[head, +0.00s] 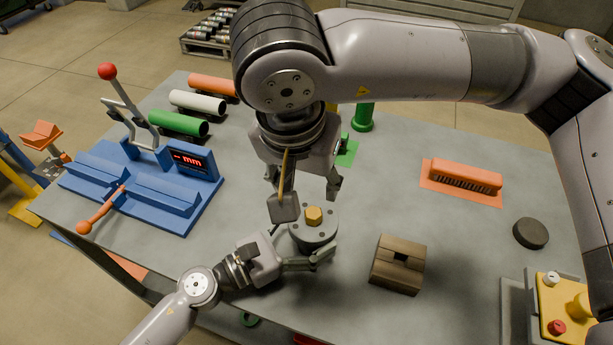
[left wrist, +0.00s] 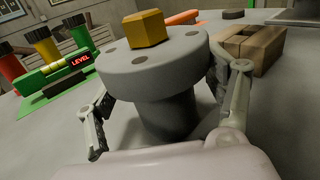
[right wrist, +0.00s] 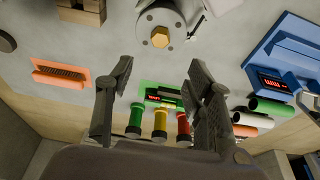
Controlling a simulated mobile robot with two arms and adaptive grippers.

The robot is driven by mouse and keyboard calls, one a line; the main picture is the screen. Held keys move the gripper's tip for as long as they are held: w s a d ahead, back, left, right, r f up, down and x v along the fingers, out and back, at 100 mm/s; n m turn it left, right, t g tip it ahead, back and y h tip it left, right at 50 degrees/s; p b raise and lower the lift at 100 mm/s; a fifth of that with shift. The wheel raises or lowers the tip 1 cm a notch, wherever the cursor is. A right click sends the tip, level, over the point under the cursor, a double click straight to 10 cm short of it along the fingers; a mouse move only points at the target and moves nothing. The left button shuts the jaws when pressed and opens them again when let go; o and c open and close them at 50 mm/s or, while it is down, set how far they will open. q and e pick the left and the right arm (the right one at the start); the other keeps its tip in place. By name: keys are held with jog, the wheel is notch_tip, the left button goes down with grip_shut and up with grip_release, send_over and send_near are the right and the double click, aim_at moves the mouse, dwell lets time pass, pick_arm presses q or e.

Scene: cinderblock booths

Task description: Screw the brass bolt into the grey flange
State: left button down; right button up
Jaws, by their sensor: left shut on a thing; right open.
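The grey flange (head: 313,236) stands upright on the table, a round disc on a narrower neck. The brass bolt (head: 313,214) has its hex head at the middle of the disc; it also shows in the left wrist view (left wrist: 145,28). Its shank is hidden. My left gripper (head: 298,250) is shut on the flange, with fingers on either side of its neck below the disc in the left wrist view. My right gripper (head: 309,198) is open and empty above the bolt. In the right wrist view the bolt (right wrist: 160,37) lies beyond the open fingertips.
A blue measuring fixture (head: 150,184) with a raised lever stands left. A green level (right wrist: 160,94) with coloured posts is behind the flange. A wooden block (head: 398,263) sits close right; an orange brush (head: 462,180) and dark puck (head: 530,233) lie farther right.

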aim_at(313, 212)
jog(key=x, duration=1.2)
jog(key=shift+c, duration=0.2)
grip_shut()
dwell(0.4)
jog(key=m, duration=0.3)
jog(key=m+g+h, duration=0.1)
jog(key=m, duration=0.2)
jog(key=shift+w+a+m, duration=0.15)
jog(key=shift+m, duration=0.25)
jog(key=m+g+h, duration=0.1)
jog(key=m, duration=0.3)
jog(key=shift+f+m, duration=0.1)
jog(key=shift+m, duration=0.3)
jog(key=m, duration=0.3)
jog(key=shift+w+g, duration=0.1)
jog(key=shift+g, duration=0.3)
jog(key=shift+o, duration=0.2)
grip_release()
